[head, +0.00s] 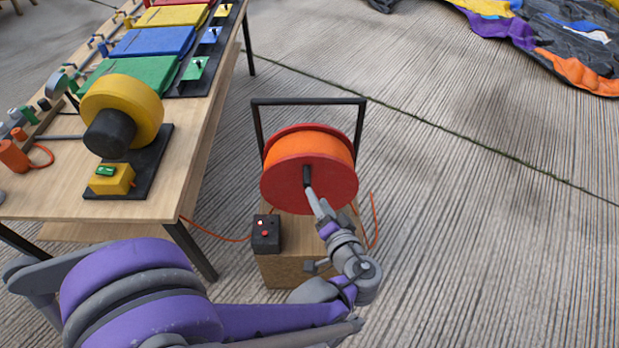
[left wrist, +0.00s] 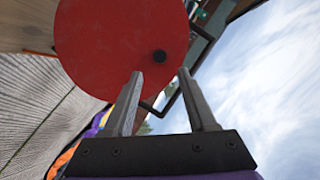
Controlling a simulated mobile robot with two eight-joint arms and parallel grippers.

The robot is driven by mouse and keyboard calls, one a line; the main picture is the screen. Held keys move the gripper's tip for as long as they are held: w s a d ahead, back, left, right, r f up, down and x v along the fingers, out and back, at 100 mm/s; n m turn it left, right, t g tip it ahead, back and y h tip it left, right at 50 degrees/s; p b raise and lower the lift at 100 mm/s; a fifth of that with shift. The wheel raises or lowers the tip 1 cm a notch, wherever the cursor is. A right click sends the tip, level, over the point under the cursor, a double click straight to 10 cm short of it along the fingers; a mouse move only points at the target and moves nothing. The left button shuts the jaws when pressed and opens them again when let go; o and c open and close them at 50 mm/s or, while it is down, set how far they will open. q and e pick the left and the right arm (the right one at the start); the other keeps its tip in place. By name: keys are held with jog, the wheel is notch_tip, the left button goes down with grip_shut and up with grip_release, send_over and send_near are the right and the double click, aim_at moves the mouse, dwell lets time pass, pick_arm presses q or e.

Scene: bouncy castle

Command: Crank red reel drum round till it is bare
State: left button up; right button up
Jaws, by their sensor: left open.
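The red reel drum (head: 282,182) stands on a wooden block inside a black frame, with a thick band of orange cable (head: 312,143) wound on it. Its near red disc fills the top of the left wrist view (left wrist: 100,30). A black crank knob (head: 307,173) sticks out from the disc; it shows end-on in the left wrist view (left wrist: 159,57). My left gripper (head: 312,194) is open just in front of the disc. In the left wrist view its fingertips (left wrist: 158,73) lie on either side and just short of the knob. I cannot tell whether they touch it.
A wooden table (head: 170,195) at the left bears a yellow blower (head: 145,95) and coloured panels. Deflated castle fabric (head: 580,70) lies at the upper right. The concrete floor at the right is clear.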

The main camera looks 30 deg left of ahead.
aim_at(310, 185)
pick_arm(q)
jog(key=b+x, duration=0.1)
jog(key=x, duration=0.8)
jog(key=shift+w+a+b, duration=0.1)
jog(key=shift+a+b, duration=0.05)
jog(key=shift+b, duration=0.25)
jog(key=shift+c, duration=0.2)
grip_shut()
dwell(0.7)
